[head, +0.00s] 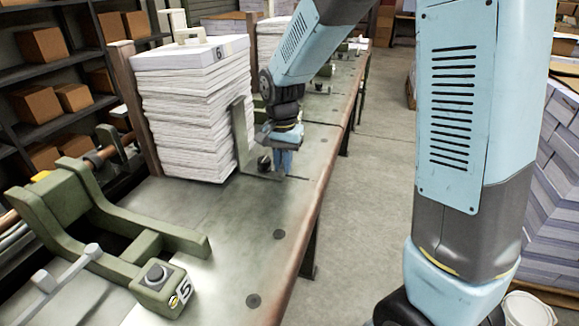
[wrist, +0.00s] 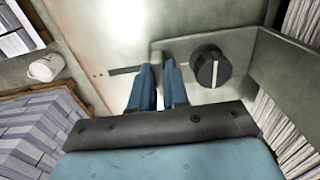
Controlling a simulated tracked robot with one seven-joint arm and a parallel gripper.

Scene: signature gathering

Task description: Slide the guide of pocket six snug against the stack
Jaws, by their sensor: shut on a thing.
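The tall white stack of pocket six (head: 185,115) stands upright on the green bench, with a "6" tag on top. The guide (head: 241,133) is a grey-green upright plate with a flat foot, just right of the stack. I cannot tell whether plate and stack touch. A black knob (head: 264,163) sits on its foot; the knob (wrist: 211,66) also shows in the wrist view, its white mark pointing along the picture's vertical. My gripper (head: 283,160) points down at the foot's outer end. In the wrist view its blue fingers (wrist: 158,82) are closed on the guide's small tab (wrist: 157,57).
The bench's front edge (head: 323,190) runs close to my gripper. A green clamp frame marked "5" (head: 160,285) stands in the foreground. More stacks (head: 272,40) stand farther along. Paper piles (wrist: 35,135) and a white bucket (wrist: 46,67) are off the bench. The bench between the clamp frame and guide is clear.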

